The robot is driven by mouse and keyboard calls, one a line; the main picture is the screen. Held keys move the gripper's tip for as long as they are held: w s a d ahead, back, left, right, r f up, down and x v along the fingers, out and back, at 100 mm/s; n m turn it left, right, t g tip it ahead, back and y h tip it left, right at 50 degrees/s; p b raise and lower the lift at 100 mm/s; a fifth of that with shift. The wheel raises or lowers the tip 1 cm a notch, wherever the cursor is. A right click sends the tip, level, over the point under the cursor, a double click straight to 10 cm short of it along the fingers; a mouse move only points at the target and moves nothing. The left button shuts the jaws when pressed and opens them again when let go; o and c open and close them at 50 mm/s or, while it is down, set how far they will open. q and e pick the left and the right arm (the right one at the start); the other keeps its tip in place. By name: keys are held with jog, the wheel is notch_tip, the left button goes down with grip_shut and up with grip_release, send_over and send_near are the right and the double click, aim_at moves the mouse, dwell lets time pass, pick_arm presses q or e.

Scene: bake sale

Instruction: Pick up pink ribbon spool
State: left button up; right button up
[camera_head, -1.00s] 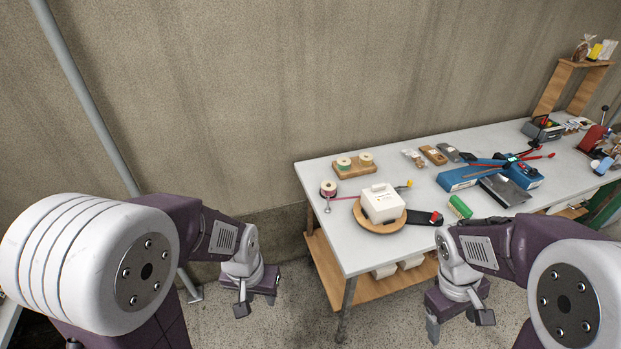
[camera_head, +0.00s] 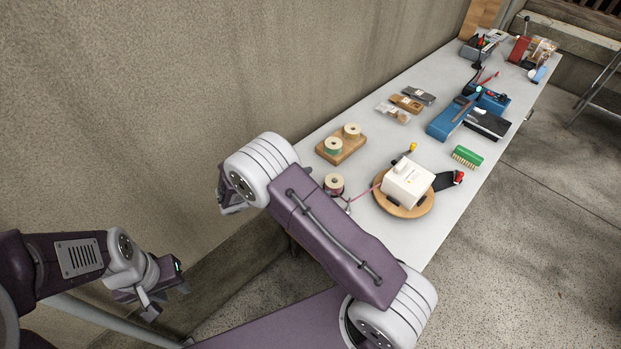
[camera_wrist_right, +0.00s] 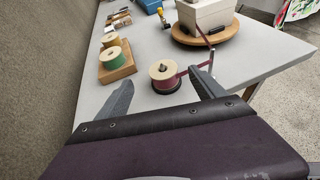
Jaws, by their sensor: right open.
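The pink ribbon spool (camera_head: 334,183) stands on the near left edge of the table, a cream-topped reel with a pink strand running right. In the right wrist view the spool (camera_wrist_right: 163,72) sits ahead, between the lines of the two fingers and beyond them. My right gripper (camera_wrist_right: 163,92) is open and empty, short of the spool. In the head view my right arm reaches the table's end, and its gripper (camera_head: 232,202) is partly hidden by the wrist. My left gripper (camera_head: 165,299) hangs at the lower left, clear of the table, fingers apart and empty.
A wooden block (camera_head: 340,150) with green and tan spools stands behind the pink spool. A white box (camera_head: 407,182) on a round wooden board (camera_head: 405,210) is to its right; the pink strand reaches it. A green brush (camera_head: 467,157) and blue device (camera_head: 452,120) lie farther along the table (camera_head: 445,232).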

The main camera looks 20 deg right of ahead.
aim_at(330, 183)
jog(key=d, duration=0.1)
jog(key=f, duration=0.1)
jog(key=d+f, duration=0.1)
jog(key=shift+s+d+f, duration=0.25)
jog(key=shift+d, duration=0.1)
jog(key=shift+w+d+f, duration=0.1)
jog(key=shift+d+f, duration=0.05)
jog(key=shift+d, duration=0.45)
jog(key=x, duration=0.4)
jog(key=shift+w+d+f, duration=0.15)
jog(key=shift+w+f, duration=0.05)
jog(key=shift+w, duration=0.15)
jog(key=shift+s, duration=0.1)
jog(key=c, duration=1.4)
